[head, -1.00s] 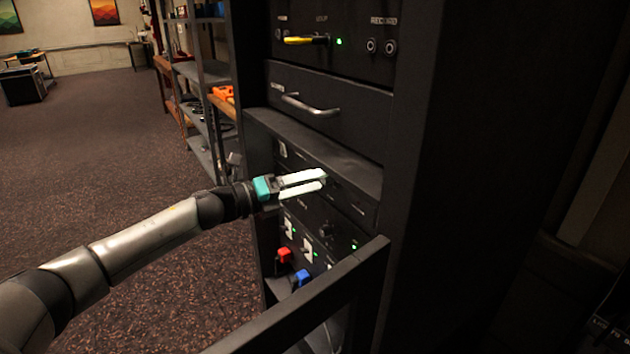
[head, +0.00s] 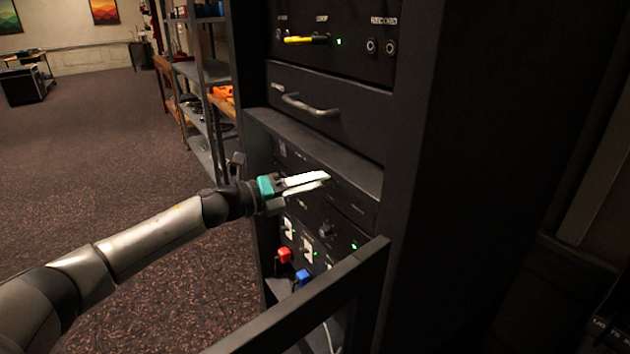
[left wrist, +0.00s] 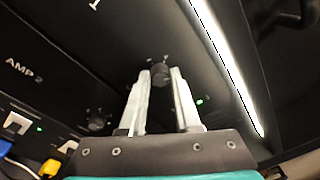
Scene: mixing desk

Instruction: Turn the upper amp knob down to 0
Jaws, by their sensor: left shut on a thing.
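The upper amp knob (left wrist: 157,74) is a small dark round knob on the black panel, with faint marks around it. In the left wrist view it sits between the tips of my left gripper (left wrist: 161,80), which is shut on it. In the head view my left gripper (head: 328,178) reaches the upper amp panel, and its white fingers hide the knob. A second dark knob (left wrist: 97,122) is on the AMP 2 panel below; it also shows in the head view (head: 325,229). My right gripper is not in view.
A green light (left wrist: 199,101) glows beside the held knob. A shelf ledge (head: 315,150) juts out above my gripper. Red (head: 284,255) and blue (head: 303,277) plugs are below. A dark slanted panel (head: 310,305) stands in front, low down. The floor to the left is clear.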

